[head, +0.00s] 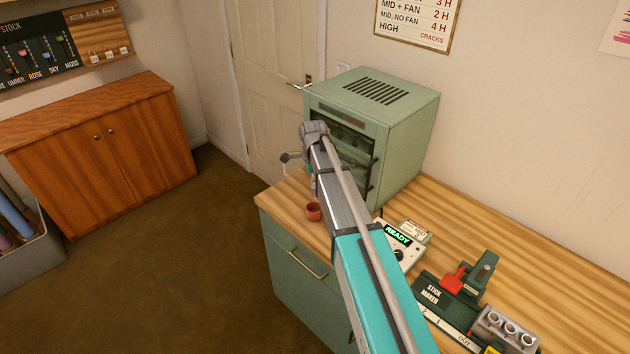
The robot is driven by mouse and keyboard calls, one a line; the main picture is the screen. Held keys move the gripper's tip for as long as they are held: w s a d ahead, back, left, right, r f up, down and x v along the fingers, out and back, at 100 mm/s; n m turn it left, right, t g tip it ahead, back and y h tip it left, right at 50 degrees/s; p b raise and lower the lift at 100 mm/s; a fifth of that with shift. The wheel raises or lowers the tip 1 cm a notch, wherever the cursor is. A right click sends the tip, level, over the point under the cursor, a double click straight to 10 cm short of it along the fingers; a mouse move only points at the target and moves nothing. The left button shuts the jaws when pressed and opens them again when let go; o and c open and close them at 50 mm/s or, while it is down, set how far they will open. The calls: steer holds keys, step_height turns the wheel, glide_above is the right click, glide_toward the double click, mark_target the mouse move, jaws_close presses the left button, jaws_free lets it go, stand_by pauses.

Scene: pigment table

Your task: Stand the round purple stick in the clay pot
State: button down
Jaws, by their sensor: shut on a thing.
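The small clay pot (314,212) is reddish-brown and stands near the front left corner of the wooden bench top. The round purple stick (313,187) shows as a short, upright piece just above the pot in the picture, beside the left edge of my arm. My gripper (311,171) is mostly hidden behind my arm link; only a small part shows at the top of the stick. It is shut on the stick. The stick's lower end appears above the pot's rim, apart from it in the picture, but depth is hard to judge.
A green oven (390,125) stands behind my arm. A control box reading READY (402,247), a stick maker (450,295) and a grey holder with holes (507,328) stand to the right. The bench's left edge is close to the pot.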

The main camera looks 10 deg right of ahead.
mark_target(314, 196)
steer(key=shift+f+b, duration=3.95)
steer(key=shift+f, duration=0.2)
steer(key=c, duration=0.5)
jaws_free()
steer(key=shift+s, duration=0.2)
